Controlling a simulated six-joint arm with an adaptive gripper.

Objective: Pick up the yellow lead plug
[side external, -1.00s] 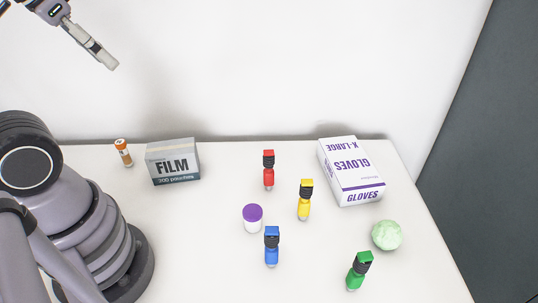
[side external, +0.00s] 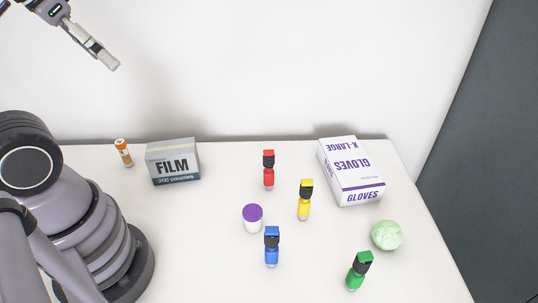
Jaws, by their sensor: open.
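The yellow lead plug (side external: 304,201) stands upright on the white table, with a black band near its top. It is right of the purple-capped jar and left of the glove box. My gripper (side external: 108,60) is high at the upper left, well above the table and far from the yellow plug. It is open and nothing shows between its fingers. A red plug (side external: 268,171), a blue plug (side external: 271,247) and a green plug (side external: 358,272) of the same kind also stand on the table.
A white jar with a purple lid (side external: 252,219) stands between the red and blue plugs. A glove box (side external: 352,171) lies at the back right, with a pale green ball (side external: 386,235) in front. A film box (side external: 173,162) and an orange bottle (side external: 123,153) stand at the back left.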

